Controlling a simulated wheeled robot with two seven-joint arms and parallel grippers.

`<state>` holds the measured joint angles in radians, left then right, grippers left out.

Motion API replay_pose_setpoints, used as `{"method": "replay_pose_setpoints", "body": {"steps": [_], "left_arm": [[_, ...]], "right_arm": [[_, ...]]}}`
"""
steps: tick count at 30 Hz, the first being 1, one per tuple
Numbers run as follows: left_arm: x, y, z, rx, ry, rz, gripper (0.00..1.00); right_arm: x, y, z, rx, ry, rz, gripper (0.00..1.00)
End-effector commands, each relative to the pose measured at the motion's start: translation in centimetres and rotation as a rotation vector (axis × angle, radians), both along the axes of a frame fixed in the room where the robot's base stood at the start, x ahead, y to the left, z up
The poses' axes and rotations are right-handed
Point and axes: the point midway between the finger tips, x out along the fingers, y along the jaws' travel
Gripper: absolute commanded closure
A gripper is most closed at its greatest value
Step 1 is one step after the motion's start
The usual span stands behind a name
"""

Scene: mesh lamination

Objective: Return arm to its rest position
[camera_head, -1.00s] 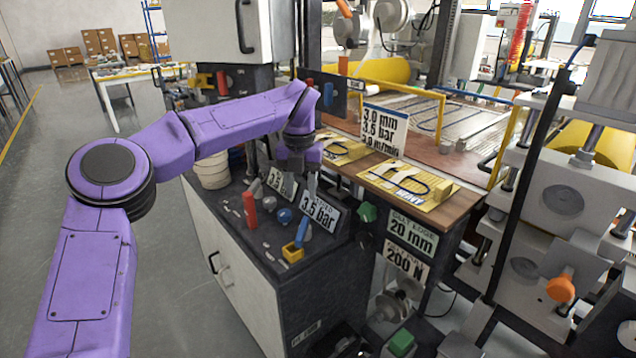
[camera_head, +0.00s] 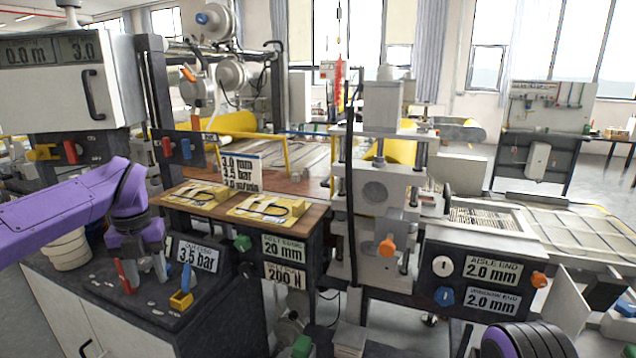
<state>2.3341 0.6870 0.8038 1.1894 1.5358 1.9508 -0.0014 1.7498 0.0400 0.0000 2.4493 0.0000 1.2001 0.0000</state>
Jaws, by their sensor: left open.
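My purple left arm (camera_head: 60,212) comes in from the left edge. Its left gripper (camera_head: 148,276) points down over the dark top of the cabinet and is open. A red upright piece (camera_head: 126,276) stands close beside its fingers, and I cannot tell whether they touch. Nothing is seen held between the fingers. A "3.5 bar" sign (camera_head: 196,257) stands just right of the gripper. Part of my other arm, purple and black, shows at the bottom right edge, and its gripper is out of view.
A wooden shelf (camera_head: 300,222) with yellow cards is behind. The press (camera_head: 375,190) rises at centre. Floor is open far right.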

Motion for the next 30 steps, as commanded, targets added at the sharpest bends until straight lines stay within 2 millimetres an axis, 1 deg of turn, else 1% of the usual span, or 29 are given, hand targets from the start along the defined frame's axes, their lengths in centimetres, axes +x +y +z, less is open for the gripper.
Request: {"method": "replay_pose_setpoints", "body": {"steps": [2,3,8,11,14,17,20,22,23,25,26,27,28,29,30], "left_arm": [[0.1,-0.1,0.1,-0.001,-0.001,-0.002,0.55],[0.1,-0.2,-0.9,0.03,0.01,-0.02,0.55],[0.3,-0.7,-3.7,0.143,0.04,-0.095,0.55],[0.2,-0.8,-5.8,0.226,0.063,-0.153,0.55],[-0.1,-0.7,-8.3,0.327,0.092,-0.23,0.55],[-0.7,-0.3,-11.6,0.459,0.132,-0.347,0.55],[-1.8,0.0,-15.6,0.613,0.181,-0.52,0.55],[-2.8,0.1,-18.8,0.728,0.221,-0.685,0.55],[-3.4,0.1,-20.3,0.778,0.24,-0.771,0.55],[-5.3,-0.2,-24.3,0.885,0.288,-1.013,0.55],[-6.4,-0.4,-26.1,0.924,0.31,-1.138,0.55],[-8.2,-0.8,-28.7,0.964,0.337,-1.322,0.55],[-9.8,-1.2,-30.6,0.982,0.356,-1.471,0.55],[-11.7,-1.7,-32.5,0.986,0.373,-1.624,0.55],[-14.6,-2.2,-34.8,0.971,0.391,-1.824,0.55]], "right_arm": [[0.0,0.0,0.0,0.0,0.0,0.0,0.58],[-0.1,0.0,0.0,0.0,0.001,0.0,0.58],[0.0,0.0,0.0,0.0,0.0,0.0,0.58],[0.0,0.0,0.0,0.0,0.0,0.0,0.58],[0.0,0.0,0.0,0.0,0.0,0.0,0.58],[0.0,0.0,0.0,0.0,0.0,0.0,0.58],[0.0,0.0,0.0,0.001,0.001,0.0,0.58],[0.0,0.0,0.0,0.001,0.001,0.0,0.58],[0.0,0.0,0.0,0.001,0.001,0.0,0.58],[0.0,0.0,0.0,0.0,0.0,0.0,0.58],[0.0,0.0,0.0,0.0,0.0,0.0,0.58],[0.0,0.0,0.0,0.0,0.0,0.0,0.58],[0.0,0.0,0.0,0.0,0.0,0.0,0.58],[0.0,0.0,0.0,0.0,0.0,0.0,0.58],[0.0,0.0,0.0,0.0,0.0,0.0,0.58]]}}
